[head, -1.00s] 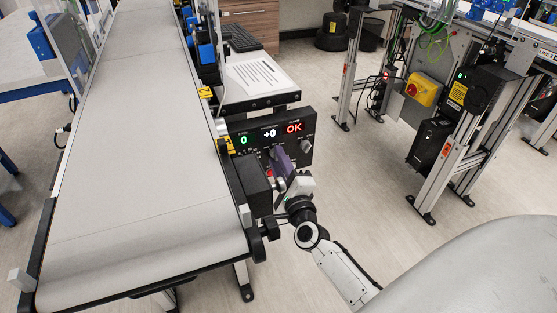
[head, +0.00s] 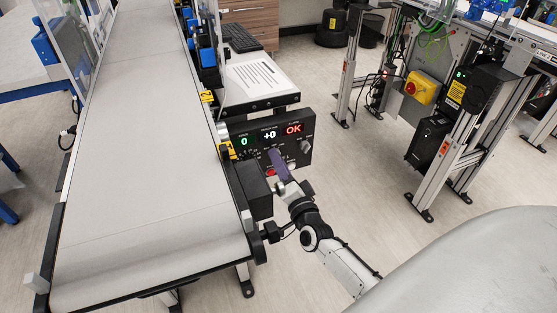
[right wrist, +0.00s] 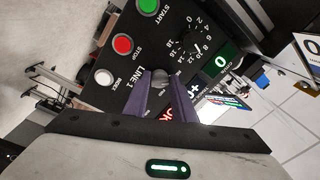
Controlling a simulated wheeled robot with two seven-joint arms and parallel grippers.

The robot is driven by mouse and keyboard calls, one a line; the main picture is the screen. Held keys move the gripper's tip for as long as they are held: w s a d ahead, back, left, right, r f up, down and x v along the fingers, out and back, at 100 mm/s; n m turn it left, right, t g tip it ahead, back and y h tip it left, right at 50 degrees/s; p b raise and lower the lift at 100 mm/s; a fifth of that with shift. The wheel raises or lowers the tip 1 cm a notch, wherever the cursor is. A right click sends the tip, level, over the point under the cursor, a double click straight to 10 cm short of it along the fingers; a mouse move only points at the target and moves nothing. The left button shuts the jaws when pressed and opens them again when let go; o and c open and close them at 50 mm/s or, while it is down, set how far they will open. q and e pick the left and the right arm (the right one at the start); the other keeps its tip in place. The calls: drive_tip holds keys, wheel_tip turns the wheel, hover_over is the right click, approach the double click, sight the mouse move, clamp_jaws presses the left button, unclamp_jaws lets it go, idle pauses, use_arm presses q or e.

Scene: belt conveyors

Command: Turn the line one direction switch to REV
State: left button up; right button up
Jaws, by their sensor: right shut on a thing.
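The black control panel (head: 309,127), marked LINE 1 in the right wrist view (right wrist: 100,92), hangs at the right side of the belt. Its displays show 0, +0 and OK. My right gripper (head: 274,156) is at the middle of the panel. In the right wrist view its purple fingers (right wrist: 161,84) are closed on a small dark switch knob (right wrist: 160,77), one finger on each side. The knob's position markings are too small or hidden to read. My left gripper is out of view.
Near the knob are the green START button (right wrist: 148,6), red STOP button (right wrist: 122,44), white INDEX button (right wrist: 104,77) and a numbered dial. Another knob (head: 305,146) is at the panel's right. The conveyor belt (head: 145,150) is empty.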

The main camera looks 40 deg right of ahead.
drive_tip(key=shift+f+n, duration=0.2)
drive_tip(key=shift+n, duration=0.5)
drive_tip(key=o, duration=1)
drive_tip(key=shift+r, duration=0.1)
drive_tip(key=v, duration=1)
drive_tip(key=shift+s+p, duration=0.2)
drive_tip(key=shift+p, duration=0.1)
drive_tip(key=s+a+f+n+g+y, duration=0.2)
drive_tip(key=s+a+f+n+g, duration=0.1)
drive_tip(key=s+a+f+n, duration=0.1)
drive_tip(key=s+a+f+n+g+y, duration=0.2)
drive_tip(key=s+a+f+n+g, duration=0.1)
drive_tip(key=s+a+f+n, duration=0.2)
drive_tip(key=s+a+f+n+g+y, duration=0.3)
drive_tip(key=s+a+f+n, duration=0.2)
drive_tip(key=s+a+n, duration=0.2)
drive_tip(key=shift+s+a+g, duration=0.15)
drive_tip(key=shift+s+a, duration=0.05)
drive_tip(key=shift+s, duration=0.25)
drive_tip(key=shift+s+a+g, duration=0.15)
drive_tip(key=shift+s+a, duration=0.05)
drive_tip(key=shift+s, duration=0.2)
